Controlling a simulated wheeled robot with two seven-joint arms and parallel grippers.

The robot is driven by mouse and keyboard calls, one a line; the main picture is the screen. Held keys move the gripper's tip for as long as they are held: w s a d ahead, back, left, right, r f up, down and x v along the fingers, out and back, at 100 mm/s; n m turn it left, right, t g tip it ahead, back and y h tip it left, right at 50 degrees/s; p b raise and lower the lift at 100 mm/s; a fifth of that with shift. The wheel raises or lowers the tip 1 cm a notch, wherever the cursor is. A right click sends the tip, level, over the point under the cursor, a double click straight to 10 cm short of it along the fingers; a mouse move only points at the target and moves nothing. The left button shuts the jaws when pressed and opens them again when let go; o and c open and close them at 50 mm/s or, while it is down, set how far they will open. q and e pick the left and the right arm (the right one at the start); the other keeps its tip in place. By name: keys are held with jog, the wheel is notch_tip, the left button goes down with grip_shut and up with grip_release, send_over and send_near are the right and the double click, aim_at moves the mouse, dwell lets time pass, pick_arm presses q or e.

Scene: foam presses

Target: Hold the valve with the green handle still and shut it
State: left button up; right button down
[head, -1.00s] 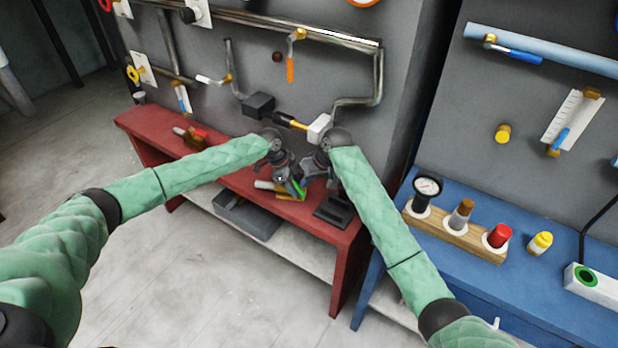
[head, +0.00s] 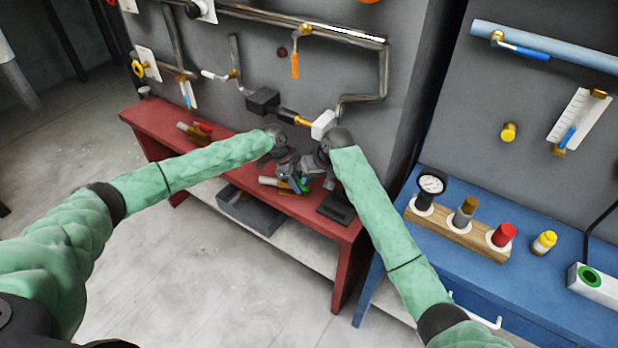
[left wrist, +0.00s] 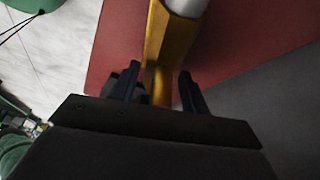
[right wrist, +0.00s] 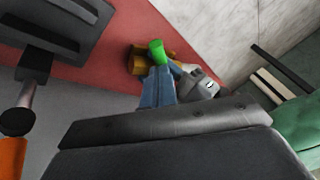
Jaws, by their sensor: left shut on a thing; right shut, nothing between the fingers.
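The valve has a brass body (left wrist: 165,45) with a pale pipe end; it lies low over the red bench, and in the head view my arms' ends partly hide it. My left gripper (left wrist: 160,85) has its fingers on both sides of the brass body. The green handle (right wrist: 156,50) shows in the right wrist view and as a small green patch in the head view (head: 304,185). My right gripper (right wrist: 158,72) is shut and empty, its fingertips at the green handle; I cannot tell if they touch it. The handle's exact angle is hard to tell.
The red bench (head: 230,183) stands against a grey panel with pipes and other valves, one with an orange handle (head: 295,65). A dark block (head: 337,208) sits right of the valve. A blue bench (head: 480,270) with a gauge and fittings stands to the right.

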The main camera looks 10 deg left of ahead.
jog(key=shift+s+a+m+t, duration=0.3)
jog(key=shift+s+a+m, duration=0.15)
jog(key=shift+m, duration=0.35)
